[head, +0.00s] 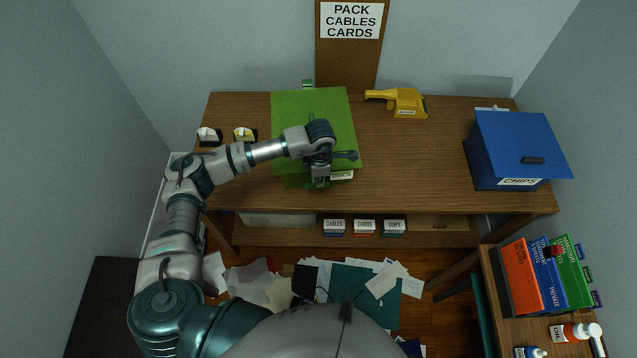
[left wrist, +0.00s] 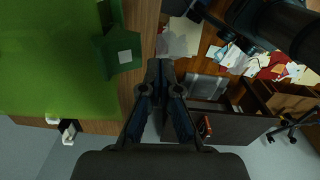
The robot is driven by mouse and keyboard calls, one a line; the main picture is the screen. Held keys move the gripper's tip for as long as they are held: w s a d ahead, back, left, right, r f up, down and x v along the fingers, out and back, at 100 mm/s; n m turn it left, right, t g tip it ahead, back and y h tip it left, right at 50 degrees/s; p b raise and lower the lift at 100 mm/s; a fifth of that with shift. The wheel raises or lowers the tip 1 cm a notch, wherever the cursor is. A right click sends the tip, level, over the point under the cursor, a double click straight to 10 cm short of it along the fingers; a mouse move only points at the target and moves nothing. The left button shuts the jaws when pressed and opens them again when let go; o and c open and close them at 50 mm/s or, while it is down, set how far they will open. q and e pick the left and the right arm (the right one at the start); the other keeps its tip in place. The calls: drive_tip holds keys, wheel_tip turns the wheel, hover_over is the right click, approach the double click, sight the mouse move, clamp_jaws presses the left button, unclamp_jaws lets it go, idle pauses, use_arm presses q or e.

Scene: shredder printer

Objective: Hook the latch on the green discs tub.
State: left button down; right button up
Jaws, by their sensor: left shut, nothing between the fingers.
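The green discs tub (head: 300,110) stands on the desk, left of the middle, with its flat lid down. Its white label (head: 342,175) shows on the front, partly covered by my arm. My left gripper (head: 320,182) points down at the tub's front edge, shut and empty. The green lid also fills the left of the left wrist view (left wrist: 45,55). A green part with a pale square (left wrist: 118,56) sticks out from the lid's edge there, left of the fingers (left wrist: 158,68); I cannot tell whether it is the latch. My right gripper is not in view.
A blue chips tub (head: 510,145) stands at the desk's right end and a yellow tool (head: 400,103) at the back. Small holders (head: 245,135) sit left of the green tub. Papers (head: 385,280) litter the floor. The desk's middle right (head: 415,160) is clear.

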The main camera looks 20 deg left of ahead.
use_arm(q)
drive_tip(key=shift+s+r, duration=0.1)
drive_tip(key=shift+r, duration=0.05)
wheel_tip(320, 180, up, 7)
drive_tip(key=p, duration=0.3)
idle(0.5)
drive_tip(key=shift+d, duration=0.1)
